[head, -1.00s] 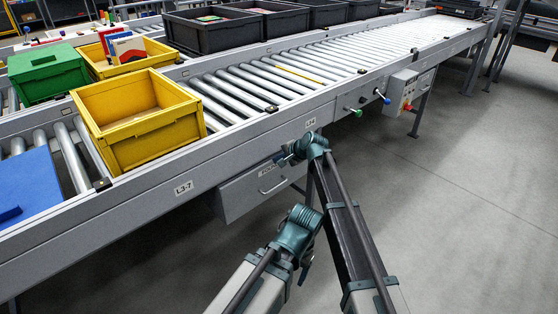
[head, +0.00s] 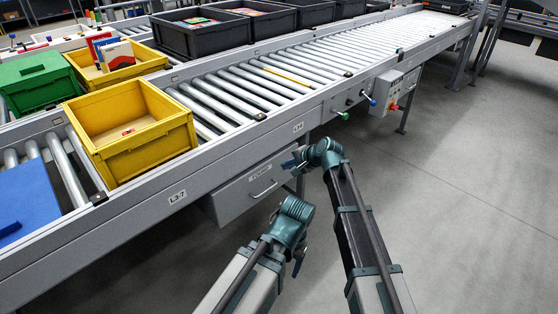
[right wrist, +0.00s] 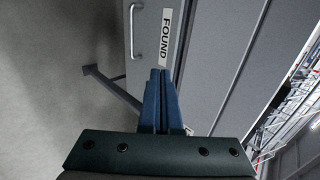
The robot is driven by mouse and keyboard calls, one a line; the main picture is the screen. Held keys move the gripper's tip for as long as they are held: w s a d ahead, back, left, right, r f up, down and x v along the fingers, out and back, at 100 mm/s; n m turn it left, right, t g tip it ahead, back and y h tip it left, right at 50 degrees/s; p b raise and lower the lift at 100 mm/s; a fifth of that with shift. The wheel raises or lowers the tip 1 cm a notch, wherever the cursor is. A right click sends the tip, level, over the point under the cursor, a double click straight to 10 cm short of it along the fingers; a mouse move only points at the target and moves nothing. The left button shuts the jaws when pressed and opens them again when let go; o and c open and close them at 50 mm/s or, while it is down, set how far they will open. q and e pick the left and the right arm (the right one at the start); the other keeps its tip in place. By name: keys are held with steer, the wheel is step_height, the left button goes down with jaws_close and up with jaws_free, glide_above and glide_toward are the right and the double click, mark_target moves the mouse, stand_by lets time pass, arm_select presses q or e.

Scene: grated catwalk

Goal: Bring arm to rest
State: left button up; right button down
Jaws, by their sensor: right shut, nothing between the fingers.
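My right gripper (head: 291,164) is at the end of the arm that rises from the bottom right of the head view. It is apart from the conveyor's front side, close to the grey drawer (head: 245,190). In the right wrist view its blue fingers (right wrist: 160,75) are together, with nothing between them, pointing toward the drawer front. My left gripper (head: 299,263) shows only as a small dark piece below its wrist, in the lower middle of the head view. Its fingers are mostly hidden and I cannot tell their opening.
The drawer has a handle (right wrist: 137,30) and "FOUND" label (right wrist: 167,35). Grey floor (head: 470,200) is clear at right.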

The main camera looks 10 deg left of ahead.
arm_select(q)
steer(key=shift+r, duration=0.5)
arm_select(e)
steer(key=shift+v, duration=0.75)
steer(key=s+d+f+n+g+h, duration=0.2)
steer(key=s+d+f+n+h, duration=0.2)
steer(key=s+d, duration=0.9)
steer(key=s+d+f+n+g+h, duration=0.3)
steer(key=s+d, duration=1)
steer(key=s, duration=0.1)
arm_select(q)
step_height(320, 180, up, 25)
steer(key=p, duration=2.5)
steer(key=shift+f, duration=0.2)
arm_select(e)
steer(key=s+a+r+n, duration=0.1)
steer(key=s+a+r, duration=0.1)
steer(key=r, duration=0.6)
steer(key=s+a+r+n+h, duration=0.1)
steer(key=s+a+r, duration=0.1)
steer(key=a+r, duration=0.3)
steer(key=s+a+r+n, duration=0.1)
steer(key=a+r, duration=0.3)
steer(key=r, duration=0.7)
steer(key=shift+s+r+n+g+h, duration=0.35)
steer(key=shift+s+n+g+h, duration=0.05)
steer(key=shift+n, duration=0.1)
